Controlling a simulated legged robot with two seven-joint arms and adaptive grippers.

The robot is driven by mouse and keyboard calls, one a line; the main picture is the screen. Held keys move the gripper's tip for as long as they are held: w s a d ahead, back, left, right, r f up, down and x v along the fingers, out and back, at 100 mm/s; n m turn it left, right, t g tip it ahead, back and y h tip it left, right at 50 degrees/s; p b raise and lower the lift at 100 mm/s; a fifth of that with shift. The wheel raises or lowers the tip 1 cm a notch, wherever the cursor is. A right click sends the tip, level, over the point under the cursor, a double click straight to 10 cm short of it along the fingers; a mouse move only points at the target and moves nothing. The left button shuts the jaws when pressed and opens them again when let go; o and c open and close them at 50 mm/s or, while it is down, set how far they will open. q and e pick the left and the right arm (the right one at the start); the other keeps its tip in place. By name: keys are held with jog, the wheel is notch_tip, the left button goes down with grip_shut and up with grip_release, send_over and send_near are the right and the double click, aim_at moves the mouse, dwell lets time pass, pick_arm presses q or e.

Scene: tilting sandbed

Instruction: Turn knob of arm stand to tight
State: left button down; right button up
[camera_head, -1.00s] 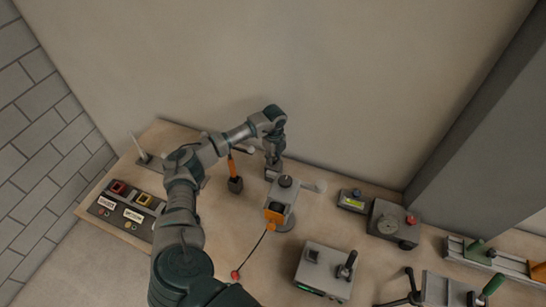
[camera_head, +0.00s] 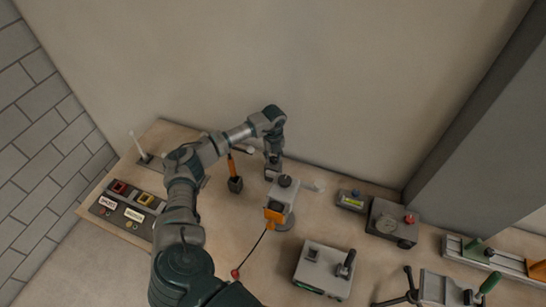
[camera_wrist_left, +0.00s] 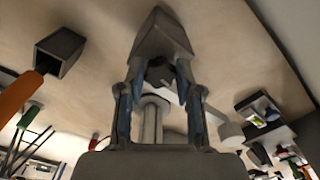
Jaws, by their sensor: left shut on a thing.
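The arm stand (camera_head: 282,199) is a grey post on a round base, with a black top, on the bench near the wall. A pale arm with a round end (camera_wrist_left: 228,133) extends to the right in the left wrist view. My left gripper (camera_head: 273,171) is at the stand's upper left in the head view. In the left wrist view my left gripper (camera_wrist_left: 160,72) has its fingers closed around a dark knob (camera_wrist_left: 161,77). A grey pointed block shows just beyond the fingertips. The knob's tightness cannot be read. My right gripper is not in view.
An orange-handled tool (camera_head: 233,172) stands left of the gripper. An orange part (camera_head: 273,214) with a black cord hangs at the stand. The wall is close behind.

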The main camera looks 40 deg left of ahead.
aim_at(274, 158)
pick_arm(q)
jog(key=shift+w+a+r, duration=0.1)
jog(key=shift+w+r, duration=0.15)
jog(key=shift+r, duration=0.1)
jog(key=c, duration=0.8)
grip_release()
jog(key=shift+s+f, duration=0.1)
notch_tip(274, 158, up, 12)
jog(key=shift+f, duration=0.1)
